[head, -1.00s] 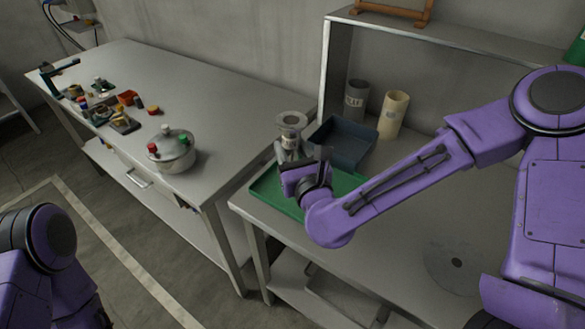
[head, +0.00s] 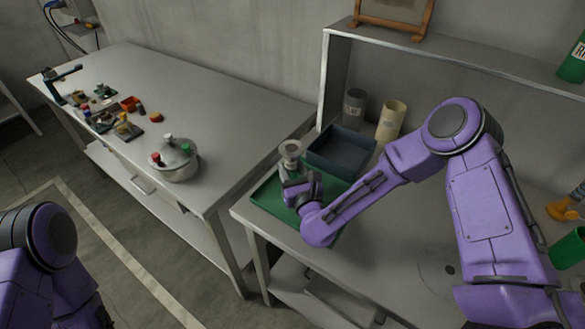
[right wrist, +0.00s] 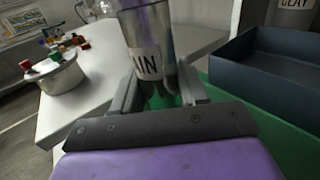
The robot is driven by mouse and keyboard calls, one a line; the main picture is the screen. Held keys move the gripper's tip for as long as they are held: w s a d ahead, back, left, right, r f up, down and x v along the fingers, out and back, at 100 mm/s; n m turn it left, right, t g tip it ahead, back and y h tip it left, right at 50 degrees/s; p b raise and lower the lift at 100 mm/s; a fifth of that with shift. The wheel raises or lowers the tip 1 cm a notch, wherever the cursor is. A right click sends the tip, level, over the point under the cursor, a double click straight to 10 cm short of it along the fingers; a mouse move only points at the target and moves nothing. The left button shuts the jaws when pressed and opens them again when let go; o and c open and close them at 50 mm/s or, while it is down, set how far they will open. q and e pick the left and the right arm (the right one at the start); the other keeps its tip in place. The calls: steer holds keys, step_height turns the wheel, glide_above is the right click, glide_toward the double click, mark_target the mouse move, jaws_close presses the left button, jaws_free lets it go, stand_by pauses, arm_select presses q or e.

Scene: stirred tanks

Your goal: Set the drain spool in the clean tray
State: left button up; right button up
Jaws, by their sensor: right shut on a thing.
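The drain spool (head: 290,150) is a grey metal piece with a round flange on top. In the right wrist view the spool (right wrist: 150,28) stands about upright and its white label shows "AIN". My right gripper (head: 291,184) is shut on it, with its two fingers (right wrist: 160,92) on either side of the spool's body. The spool is over the left back part of a green tray (head: 266,196), taken as the clean tray. The spool's lower end is hidden, so I cannot tell whether it touches the tray. My left gripper is out of view.
A dark blue bin (head: 330,163) stands right behind the spool. Behind it are a grey cylinder (head: 354,107) and a cream cylinder (head: 390,121). A lidded pot (head: 175,162) and several small parts are on the left table. Bench surface in front of my right arm is mostly clear.

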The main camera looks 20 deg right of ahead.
steer(key=o, duration=1.2)
steer(key=shift+w+f, duration=0.1)
steer(key=shift+s, duration=0.2)
steer(key=s+b, duration=0.4)
steer(key=s, duration=0.7)
steer(key=shift+s+d+r, duration=0.1)
steer(key=shift+s+r, duration=0.1)
steer(key=shift+s, duration=0.15)
